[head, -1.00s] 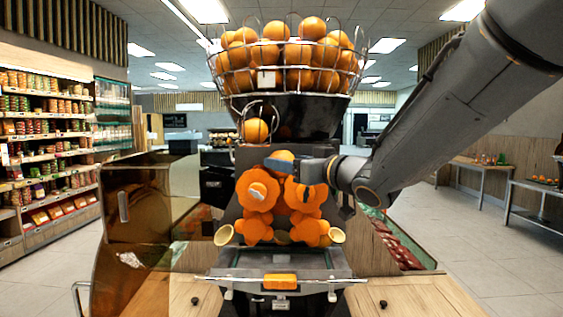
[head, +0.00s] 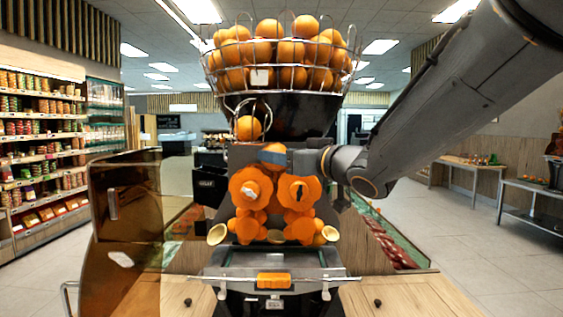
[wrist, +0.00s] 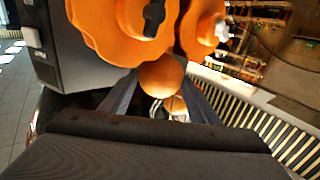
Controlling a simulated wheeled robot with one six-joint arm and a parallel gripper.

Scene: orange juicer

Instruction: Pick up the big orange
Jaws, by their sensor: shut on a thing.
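My gripper (head: 276,158) is shut on an orange (head: 271,149), which I take to be the big orange. It is held in front of the juicer, just above the two orange gear-shaped press wheels. A finger crosses the fruit's front in the head view and hides part of it. In the wrist view the orange (wrist: 161,77) sits between my gripper's two fingers (wrist: 160,98), below the wheels as pictured. The juicer's left wheel (head: 250,187) and right wheel (head: 298,189) both show.
A wire basket (head: 280,75) full of oranges tops the juicer. A single orange (head: 248,128) rests in the wire feed loop below it. A tinted cover (head: 125,225) stands open at left. Wooden counter (head: 400,295) lies at lower right. Shelves line the left wall.

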